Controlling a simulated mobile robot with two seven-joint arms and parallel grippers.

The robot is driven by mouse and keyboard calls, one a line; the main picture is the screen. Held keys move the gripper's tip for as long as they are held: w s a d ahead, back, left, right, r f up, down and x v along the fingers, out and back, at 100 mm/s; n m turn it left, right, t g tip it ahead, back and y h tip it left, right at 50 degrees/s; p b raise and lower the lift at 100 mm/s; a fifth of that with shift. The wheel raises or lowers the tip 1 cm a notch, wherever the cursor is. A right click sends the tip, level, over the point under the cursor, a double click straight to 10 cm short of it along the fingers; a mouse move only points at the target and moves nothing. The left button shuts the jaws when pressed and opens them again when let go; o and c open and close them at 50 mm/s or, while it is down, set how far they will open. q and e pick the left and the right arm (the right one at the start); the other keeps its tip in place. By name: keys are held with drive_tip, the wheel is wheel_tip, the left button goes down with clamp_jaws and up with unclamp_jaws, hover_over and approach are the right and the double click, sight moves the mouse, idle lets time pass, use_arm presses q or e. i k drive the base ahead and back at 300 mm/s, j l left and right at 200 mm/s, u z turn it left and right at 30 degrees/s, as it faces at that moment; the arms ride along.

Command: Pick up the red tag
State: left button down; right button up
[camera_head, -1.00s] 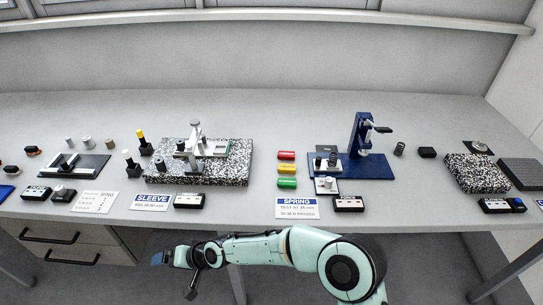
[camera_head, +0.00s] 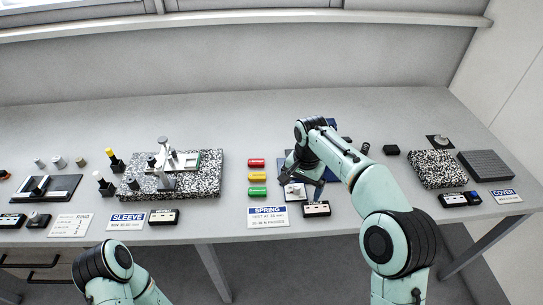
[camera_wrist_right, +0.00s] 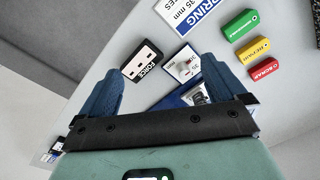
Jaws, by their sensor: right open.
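The red tag (camera_head: 256,162) lies on the bench at the top of a short column, above the yellow tag (camera_head: 258,177) and green tag (camera_head: 257,191). In the right wrist view the red tag (camera_wrist_right: 263,75), lettered SCRAP, lies right of the fingers. My right gripper (camera_head: 305,184) is over the blue spring fixture, right of the red tag and apart from it. In the wrist view its two blue fingers (camera_wrist_right: 161,66) are spread with nothing gripped. Part of my left arm shows at the bottom left; its gripper is out of view.
The blue fixture (camera_wrist_right: 168,103) is partly hidden under my right arm. A black FORCE meter (camera_head: 316,209) and the SPRING card (camera_head: 268,217) lie near the front edge. A speckled granite block (camera_head: 206,178) with a gauge stands left of the tags. Bench behind the tags is clear.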

sight(252, 163)
drive_tip(key=i+l+u, duration=0.5)
drive_tip(key=l+u, duration=0.25)
drive_tip(key=i+l+u, duration=0.2)
drive_tip(key=u, duration=0.15)
drive_tip(key=l, duration=0.1)
